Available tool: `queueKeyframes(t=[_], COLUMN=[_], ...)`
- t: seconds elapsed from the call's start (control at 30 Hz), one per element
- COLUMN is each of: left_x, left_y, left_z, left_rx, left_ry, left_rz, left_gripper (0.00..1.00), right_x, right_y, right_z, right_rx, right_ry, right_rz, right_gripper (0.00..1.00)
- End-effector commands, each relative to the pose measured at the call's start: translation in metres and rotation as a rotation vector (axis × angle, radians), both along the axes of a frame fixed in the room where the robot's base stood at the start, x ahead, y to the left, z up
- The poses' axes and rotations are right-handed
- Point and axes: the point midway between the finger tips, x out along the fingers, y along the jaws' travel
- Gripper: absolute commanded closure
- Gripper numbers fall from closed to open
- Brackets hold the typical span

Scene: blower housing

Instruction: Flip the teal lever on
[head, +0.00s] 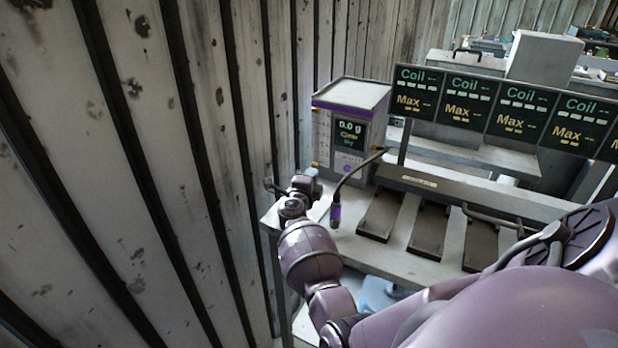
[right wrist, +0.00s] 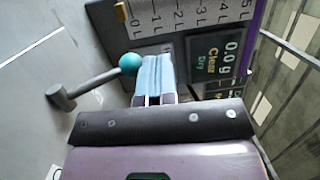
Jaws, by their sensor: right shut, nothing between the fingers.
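The teal lever shows in the right wrist view as a grey rod with a teal ball (right wrist: 131,64) at its end and a dark grey pivot stub (right wrist: 60,97) at the other. It is attached beside the scale-marked box. My right gripper (right wrist: 152,75) is shut and empty, its pale blue fingers just right of the ball. I cannot tell whether they touch it. In the head view my right gripper (head: 311,175) is at the front left of the purple-trimmed box (head: 345,112), and the teal ball is hidden. My left gripper is not in view.
The box's display (right wrist: 213,62) reads 0.0 g, Clear, Dry. Dark trays (head: 381,215) lie on the bench under the Coil signs (head: 467,98). A panelled wall (head: 190,150) is close on the left.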

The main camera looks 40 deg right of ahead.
Motion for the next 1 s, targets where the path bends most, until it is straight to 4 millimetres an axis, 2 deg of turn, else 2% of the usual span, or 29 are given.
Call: queueKeyframes(t=[0.43,0.73,0.87,1.0], left_x=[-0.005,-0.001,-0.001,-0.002], left_y=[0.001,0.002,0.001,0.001], left_z=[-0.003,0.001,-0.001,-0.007], left_rx=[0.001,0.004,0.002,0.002], left_ry=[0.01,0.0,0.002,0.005], left_rz=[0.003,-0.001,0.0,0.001], left_gripper=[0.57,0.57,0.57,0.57], right_x=[0.002,0.002,-0.001,-0.007], right_y=[-0.005,-0.004,0.001,0.016], right_z=[-0.001,-0.001,-0.001,-0.002], right_rx=[0.001,0.001,0.0,0.001], right_ry=[-0.001,-0.001,0.0,-0.001], right_rz=[0.0,0.0,0.0,0.001], right_gripper=[1.0,1.0,1.0,1.0])
